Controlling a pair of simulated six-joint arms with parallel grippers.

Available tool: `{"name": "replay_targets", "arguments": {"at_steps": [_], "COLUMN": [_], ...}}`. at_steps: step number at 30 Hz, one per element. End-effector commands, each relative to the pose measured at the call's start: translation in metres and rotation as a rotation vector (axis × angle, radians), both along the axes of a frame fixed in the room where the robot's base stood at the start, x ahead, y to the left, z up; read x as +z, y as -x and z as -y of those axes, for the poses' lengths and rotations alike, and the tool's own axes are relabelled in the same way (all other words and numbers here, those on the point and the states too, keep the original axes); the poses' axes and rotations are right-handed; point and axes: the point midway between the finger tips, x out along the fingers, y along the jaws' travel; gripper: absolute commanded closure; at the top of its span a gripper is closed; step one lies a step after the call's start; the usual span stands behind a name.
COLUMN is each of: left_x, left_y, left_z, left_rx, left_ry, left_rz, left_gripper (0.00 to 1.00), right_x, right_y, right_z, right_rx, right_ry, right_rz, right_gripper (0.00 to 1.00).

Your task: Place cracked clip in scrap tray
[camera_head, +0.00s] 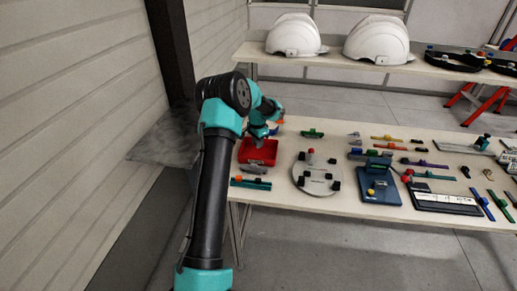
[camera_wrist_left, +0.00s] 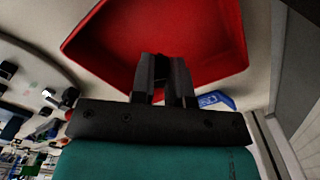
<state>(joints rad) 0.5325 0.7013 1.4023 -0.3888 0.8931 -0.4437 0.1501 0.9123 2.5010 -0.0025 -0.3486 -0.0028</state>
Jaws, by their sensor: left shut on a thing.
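The red scrap tray (camera_head: 268,154) stands at the left end of the table. In the left wrist view, the tray (camera_wrist_left: 205,35) fills the upper middle, with its floor and walls visible. My left gripper (camera_head: 260,141) is over the tray, pointing down. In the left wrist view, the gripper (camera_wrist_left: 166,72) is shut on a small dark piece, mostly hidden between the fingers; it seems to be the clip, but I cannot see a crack. My right gripper is not in view.
A round grey plate fixture (camera_head: 317,181) with dark posts stands right of the tray. A green strip with an orange end (camera_head: 250,183) lies in front of the tray. A blue part (camera_wrist_left: 216,99) lies beside the tray. White helmet shells (camera_head: 295,36) sit on the back shelf.

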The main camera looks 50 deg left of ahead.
Motion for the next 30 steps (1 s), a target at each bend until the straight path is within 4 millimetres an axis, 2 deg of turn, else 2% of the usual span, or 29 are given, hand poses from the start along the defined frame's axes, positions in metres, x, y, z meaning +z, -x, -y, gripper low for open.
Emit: {"name": "replay_targets", "arguments": {"at_steps": [8,21,22,30], "left_x": [-0.033,-0.039,-0.038,-0.038], "left_y": [0.001,0.001,0.001,0.001], "left_z": [-0.003,-0.003,-0.003,-0.003], "left_rx": [0.003,0.004,0.004,0.004], "left_ry": [-0.001,0.000,0.000,0.000], "left_rz": [0.000,0.000,0.000,0.000], "left_gripper": [1.00,1.00,0.83,0.59], "right_x": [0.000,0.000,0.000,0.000], "right_y": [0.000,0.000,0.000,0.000], "right_z": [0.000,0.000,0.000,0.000], "right_rx": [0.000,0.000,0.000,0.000], "right_ry": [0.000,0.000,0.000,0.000], "right_rz": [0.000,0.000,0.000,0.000], "right_gripper": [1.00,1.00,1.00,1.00]}}
